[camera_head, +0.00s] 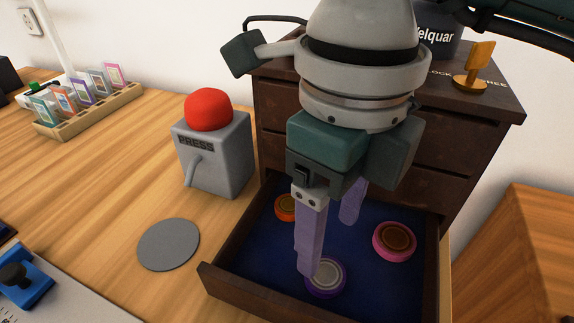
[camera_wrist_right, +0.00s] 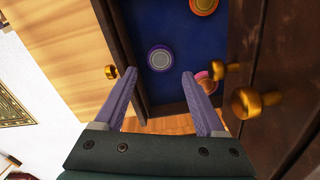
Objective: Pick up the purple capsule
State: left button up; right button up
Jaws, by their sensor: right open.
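The purple capsule (camera_head: 327,281), a round disc with a purple rim and a grey top, lies on the blue floor of the open drawer (camera_head: 240,300), near its front. My right gripper (camera_head: 328,246) is open and empty, pointing down over the drawer. One finger partly covers the capsule in the head view. In the right wrist view the capsule (camera_wrist_right: 160,58) shows just beyond the gap between the fingertips (camera_wrist_right: 159,73), apart from both. I cannot tell the exact height between them. My left gripper is not in view.
An orange capsule (camera_head: 286,207) and a pink capsule (camera_head: 395,241) lie in the same drawer. The dark cabinet (camera_head: 470,130) stands behind. A grey box with a red button (camera_head: 208,110) and a grey disc (camera_head: 168,244) are to the left. The drawer walls border the gripper.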

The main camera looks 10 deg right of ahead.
aim_at(326, 270)
notch_tip(326, 270, down, 7)
jog(key=shift+s+d+r+b, duration=0.1)
jog(key=shift+d+b, duration=0.05)
jog(key=shift+b, duration=0.2)
jog(key=c, duration=1.1)
